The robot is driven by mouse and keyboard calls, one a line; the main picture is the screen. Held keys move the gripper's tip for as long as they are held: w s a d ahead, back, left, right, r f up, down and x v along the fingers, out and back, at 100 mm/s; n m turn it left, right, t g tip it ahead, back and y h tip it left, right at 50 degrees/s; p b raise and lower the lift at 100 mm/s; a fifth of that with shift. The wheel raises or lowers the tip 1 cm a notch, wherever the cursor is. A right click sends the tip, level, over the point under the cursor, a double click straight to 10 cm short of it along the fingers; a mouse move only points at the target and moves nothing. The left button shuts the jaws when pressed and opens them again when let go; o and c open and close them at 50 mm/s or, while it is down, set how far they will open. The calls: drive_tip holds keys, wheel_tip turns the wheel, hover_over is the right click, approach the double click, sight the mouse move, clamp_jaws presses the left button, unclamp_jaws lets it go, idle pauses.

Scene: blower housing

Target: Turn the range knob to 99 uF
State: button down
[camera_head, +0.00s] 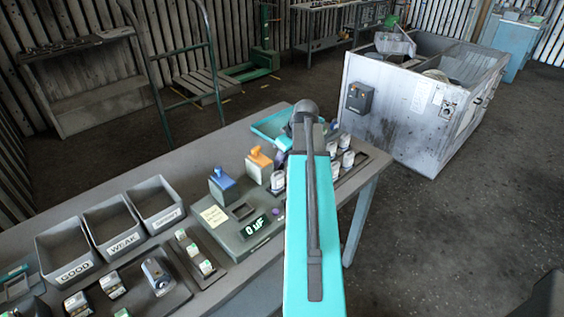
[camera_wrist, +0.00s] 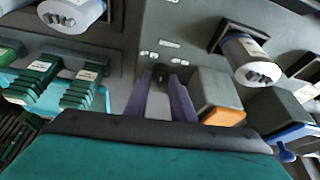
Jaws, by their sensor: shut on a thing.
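The range knob (camera_wrist: 161,73) is a small dark knob on the grey face of the tester, with small white labels around it in the wrist view. My gripper (camera_wrist: 160,88) has its two purple fingers on either side of the knob, shut on it. In the head view the tester (camera_head: 228,240) stands on the table, and its display (camera_head: 256,225) reads 0 uF. My teal arm covers the knob and most of the gripper there. The knob's exact pointing direction is too small to tell.
Bins marked GOOD (camera_head: 66,250) and WEAK (camera_head: 113,225) and a third bin stand left of the tester. Blocks with orange (camera_head: 260,157) and blue (camera_head: 222,178) handles stand behind it. White-topped cylinders (camera_head: 347,159) stand on the right.

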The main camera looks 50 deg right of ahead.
drive_tip(key=m, duration=0.1)
drive_tip(key=m+h, duration=0.1)
drive_tip(key=m, duration=0.1)
drive_tip(key=m+h, duration=0.1)
drive_tip(key=m, duration=0.1)
drive_tip(key=shift+a+g+b, duration=0.25)
drive_tip(key=shift+g+b, duration=0.05)
drive_tip(key=shift+b, duration=0.05)
drive_tip(key=m+g+h, duration=0.1)
drive_tip(key=m, duration=0.4)
drive_tip(key=shift+w, duration=0.1)
drive_tip(key=shift+h, duration=0.4)
drive_tip(key=c, duration=1.5)
unclamp_jaws()
drive_tip(key=shift+c, duration=0.2)
drive_tip(key=shift+a+r, duration=0.1)
drive_tip(key=shift+r, duration=0.05)
drive_tip(key=b+v, duration=0.2)
drive_tip(key=v, duration=1.1)
drive_tip(key=shift+r+b, duration=0.3)
drive_tip(key=shift+b, duration=0.1)
drive_tip(key=shift+f, duration=0.1)
